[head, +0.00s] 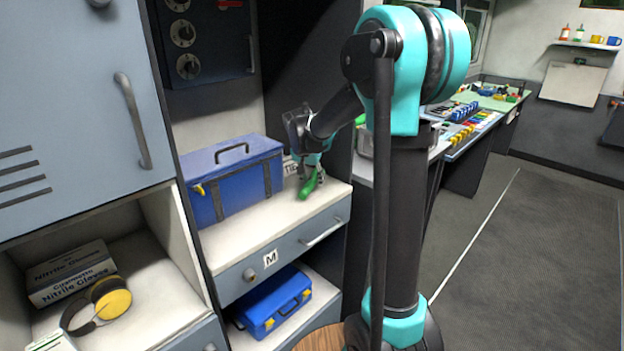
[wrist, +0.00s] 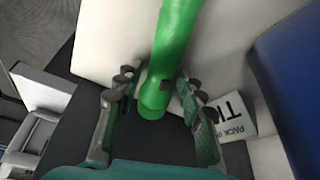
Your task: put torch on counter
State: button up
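A green torch (head: 309,186) is at the white-topped surface (head: 240,241) above the drawer marked M, near its right side. I cannot tell if it is standing or lying. My gripper (head: 312,172) is just above the torch, pointing down. In the wrist view, the torch (wrist: 172,50) reaches in between the two fingers of my gripper (wrist: 155,92). The fingers are apart, with a visible gap on each side of the torch, so it is not clamped. A long counter (head: 470,135) with coloured items is behind my arm, partly hidden by it.
A blue toolbox (head: 232,178) stands left of the torch. A white labelled pack (head: 290,166) is behind the torch, also in the wrist view (wrist: 232,118). Below are a second blue case (head: 272,300) and yellow ear defenders (head: 112,303). The floor at right (head: 540,240) is clear.

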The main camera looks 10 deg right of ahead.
jog(key=shift+r, duration=0.1)
jog(key=v, duration=1.2)
jog(key=s+d+f+n+y, duration=0.1)
jog(key=s+d+f+n, duration=0.2)
jog(key=s+f, duration=0.8)
jog(key=s+d+f+n+y, duration=0.1)
jog(key=s+d+f+n, duration=0.2)
jog(key=s+f, duration=0.8)
jog(key=s, duration=0.4)
jog(key=shift+s+d, duration=0.2)
jog(key=shift+s, duration=0.2)
jog(key=shift+r, duration=0.1)
